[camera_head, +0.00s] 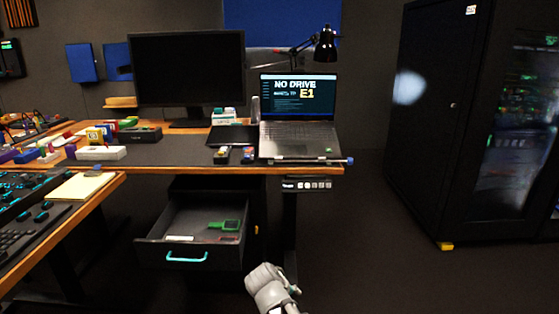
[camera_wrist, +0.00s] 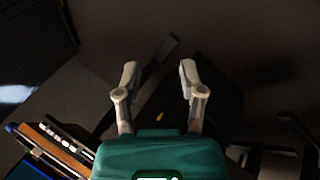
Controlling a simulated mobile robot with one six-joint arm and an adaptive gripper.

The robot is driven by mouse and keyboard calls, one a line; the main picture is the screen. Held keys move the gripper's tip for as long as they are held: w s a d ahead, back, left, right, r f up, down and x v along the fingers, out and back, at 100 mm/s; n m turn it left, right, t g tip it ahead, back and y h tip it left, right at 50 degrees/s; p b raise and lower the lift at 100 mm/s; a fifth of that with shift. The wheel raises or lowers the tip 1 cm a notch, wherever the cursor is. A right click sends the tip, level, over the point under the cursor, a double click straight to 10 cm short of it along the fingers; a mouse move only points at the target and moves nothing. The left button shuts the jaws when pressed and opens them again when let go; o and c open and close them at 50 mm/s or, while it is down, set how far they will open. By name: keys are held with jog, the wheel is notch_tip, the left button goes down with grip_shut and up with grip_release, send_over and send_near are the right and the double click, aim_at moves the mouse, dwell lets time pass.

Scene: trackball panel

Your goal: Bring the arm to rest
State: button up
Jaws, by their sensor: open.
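My gripper (camera_wrist: 159,70) shows in the wrist view, its two pale fingers spread apart with nothing between them. Its teal body fills the bottom middle of that view. Behind the fingers is dark floor and dim, hard-to-read shapes. In the head view a pale grey part of my arm rises from the bottom edge, in front of the desk and right of the open drawer (camera_head: 193,236). The fingertips cannot be made out there. The arm part appears clear of the desk in the picture.
The desk (camera_head: 180,171) carries a monitor (camera_head: 187,70), an open laptop (camera_head: 298,110) and a black lamp (camera_head: 325,45). The drawer below juts out, with a green item (camera_head: 230,225) inside. A black cabinet (camera_head: 430,120) stands at right. Floor (camera_head: 370,240) between them is clear.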

jog(key=s+d+r+m+g+y+p, duration=0.1)
jog(key=s+d+m+g+y+p, duration=0.15)
jog(key=d, duration=0.45)
jog(key=s+d+r+m+g+y+p, duration=0.1)
jog(key=s+d+m+g+y+p, duration=0.2)
jog(key=d, duration=0.4)
notch_tip(320, 180, up, 38)
jog(key=s+p, duration=0.1)
jog(key=p, duration=3.6)
jog(key=shift+s+f+m+h, duration=0.15)
jog(key=shift+m+h, duration=0.2)
jog(key=shift+h, duration=0.1)
